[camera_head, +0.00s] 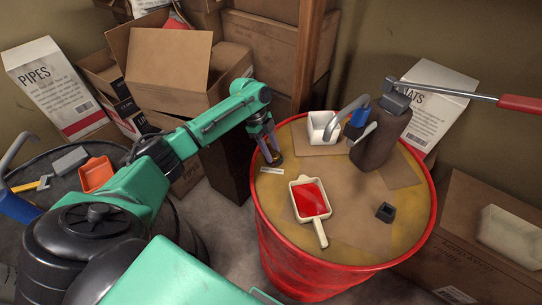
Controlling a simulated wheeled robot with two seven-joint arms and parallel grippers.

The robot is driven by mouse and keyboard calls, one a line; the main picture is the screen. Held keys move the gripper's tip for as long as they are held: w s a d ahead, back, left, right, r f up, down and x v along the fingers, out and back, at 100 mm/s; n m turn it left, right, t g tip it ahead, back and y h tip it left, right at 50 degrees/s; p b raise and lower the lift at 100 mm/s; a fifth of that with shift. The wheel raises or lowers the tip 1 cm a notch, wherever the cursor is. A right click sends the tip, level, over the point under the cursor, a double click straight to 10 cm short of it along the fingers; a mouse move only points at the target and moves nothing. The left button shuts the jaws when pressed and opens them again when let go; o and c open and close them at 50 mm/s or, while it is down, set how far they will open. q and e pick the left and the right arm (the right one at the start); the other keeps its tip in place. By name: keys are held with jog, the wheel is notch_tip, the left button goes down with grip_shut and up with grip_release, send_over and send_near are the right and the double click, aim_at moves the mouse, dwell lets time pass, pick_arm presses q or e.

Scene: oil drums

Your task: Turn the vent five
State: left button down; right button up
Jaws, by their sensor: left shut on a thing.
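The red drum (310,262) stands right of centre with a worn yellow-brown top. A small dark round vent (275,161) sits near the left edge of that top, beside a small white label (271,170). My left gripper (268,150) reaches down to it from the upper left, its fingers shut on the vent. The fingers cover part of the vent, so its turn angle cannot be told. My right gripper is out of view.
On the drum top are a cream tray with a red inside (311,199), a small black block (385,212), a white container (322,127) and a dark brown jug (380,140). A red-handled tool (520,103) juts in at right. Boxes (165,70) crowd behind.

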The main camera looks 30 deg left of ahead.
pick_arm(q)
jog(key=m+b, duration=0.1)
jog(key=m+g+b, duration=0.1)
jog(key=m, duration=0.1)
jog(key=shift+w+d+f+b, duration=0.1)
jog(key=shift+w+f+b, duration=0.1)
jog(key=shift+b, duration=0.1)
jog(key=shift+r+m+g+b, duration=0.15)
jog(key=shift+m+g+b, duration=0.4)
jog(key=shift+m, duration=0.35)
jog(key=shift+c, duration=2)
grip_release()
jog(key=shift+y, duration=0.3)
jog(key=shift+r, duration=0.1)
